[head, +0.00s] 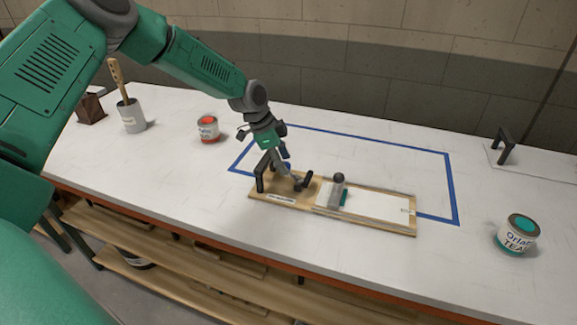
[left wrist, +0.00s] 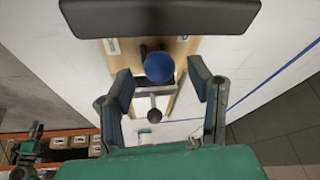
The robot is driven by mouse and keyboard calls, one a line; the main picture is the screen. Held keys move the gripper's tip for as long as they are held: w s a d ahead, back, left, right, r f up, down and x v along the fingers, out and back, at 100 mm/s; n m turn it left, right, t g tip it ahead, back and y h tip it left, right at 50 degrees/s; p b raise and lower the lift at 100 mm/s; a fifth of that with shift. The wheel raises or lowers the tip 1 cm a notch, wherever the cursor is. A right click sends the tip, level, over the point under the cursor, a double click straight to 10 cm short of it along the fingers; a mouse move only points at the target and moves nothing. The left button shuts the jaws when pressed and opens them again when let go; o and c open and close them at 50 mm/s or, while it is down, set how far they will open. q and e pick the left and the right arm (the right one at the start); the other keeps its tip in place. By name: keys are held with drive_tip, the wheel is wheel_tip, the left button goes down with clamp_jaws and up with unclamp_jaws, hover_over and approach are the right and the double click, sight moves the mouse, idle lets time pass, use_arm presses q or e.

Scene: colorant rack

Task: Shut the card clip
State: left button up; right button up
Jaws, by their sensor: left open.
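A wooden board (head: 407,230) lies on the table with a white card (head: 385,204) on its right part. The card clip's grey lever (head: 284,172) stands raised and tilted at the board's left part, beside black posts. Its blue ball knob (left wrist: 159,67) shows in the left wrist view, between the fingers and apart from both as far as I can tell. A grey bar with a round dark knob (head: 339,178) stands mid-board. My left gripper (head: 277,152) is open just above the lever; it partly hides the knob in the head view. My right gripper is not in view.
A blue taped outline (head: 451,185) surrounds the area behind the board. A red-topped can (head: 208,130) and a grey pot with a brush (head: 132,117) stand left. A teal can (head: 517,235) and a black bracket (head: 503,146) stand right. The table between is clear.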

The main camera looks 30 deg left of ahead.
sight(291, 174)
use_arm(q)
drive_tip(key=shift+w+a+f, duration=0.1)
drive_tip(key=shift+a+f, duration=0.15)
drive_tip(key=shift+f, duration=0.4)
drive_tip(key=shift+w+a+f, duration=0.1)
drive_tip(key=shift+a+f, duration=0.1)
drive_tip(key=shift+f, duration=0.45)
drive_tip(key=shift+d+r, duration=0.15)
drive_tip(key=shift+d, duration=0.35)
drive_tip(key=shift+d+r, duration=0.1)
drive_tip(key=shift+d, duration=0.2)
drive_tip(key=c, duration=0.4)
drive_tip(key=shift+d, duration=0.15)
drive_tip(key=c, duration=0.7)
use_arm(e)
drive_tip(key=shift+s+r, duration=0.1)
